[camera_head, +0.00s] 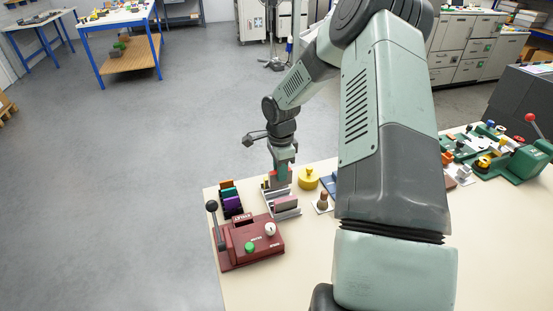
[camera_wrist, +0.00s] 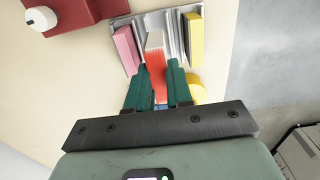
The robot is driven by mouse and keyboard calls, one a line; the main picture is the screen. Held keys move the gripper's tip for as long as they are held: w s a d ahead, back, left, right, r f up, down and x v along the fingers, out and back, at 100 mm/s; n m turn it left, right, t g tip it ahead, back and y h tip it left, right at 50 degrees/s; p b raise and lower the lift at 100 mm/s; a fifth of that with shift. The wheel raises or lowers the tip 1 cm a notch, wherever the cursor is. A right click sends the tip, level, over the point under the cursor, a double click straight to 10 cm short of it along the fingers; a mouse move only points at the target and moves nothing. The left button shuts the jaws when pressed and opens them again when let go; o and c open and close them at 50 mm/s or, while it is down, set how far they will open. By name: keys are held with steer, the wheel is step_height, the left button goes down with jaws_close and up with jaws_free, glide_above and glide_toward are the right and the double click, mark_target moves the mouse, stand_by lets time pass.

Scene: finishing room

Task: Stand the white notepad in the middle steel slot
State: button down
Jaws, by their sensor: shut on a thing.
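My gripper (camera_wrist: 157,84) is shut on the white notepad (camera_wrist: 154,41), which shows a white end and a red-orange face between the green fingers in the wrist view. The steel rack (camera_wrist: 147,18) lies just beyond the fingertips. A pink pad (camera_wrist: 125,49) stands at its left side and a yellow pad (camera_wrist: 194,40) at its right. The held notepad lines up between these two; I cannot tell how deep it is in the middle slot. In the head view my gripper (camera_head: 281,174) is over the rack (camera_head: 284,214), and the notepad is mostly hidden.
A dark rack of coloured pads (camera_head: 231,201) stands left of the steel rack. A red machine with a black-knobbed lever (camera_head: 252,243) is in front. A yellow round piece (camera_head: 308,179) and a wooden peg on a plate (camera_head: 322,202) sit close on the right.

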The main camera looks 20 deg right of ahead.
steer(key=shift+f, duration=2.85)
steer(key=shift+a+f, duration=0.1)
steer(key=shift+f, duration=0.55)
steer(key=c, duration=1.3)
jaws_free()
steer(key=shift+r, duration=5.55)
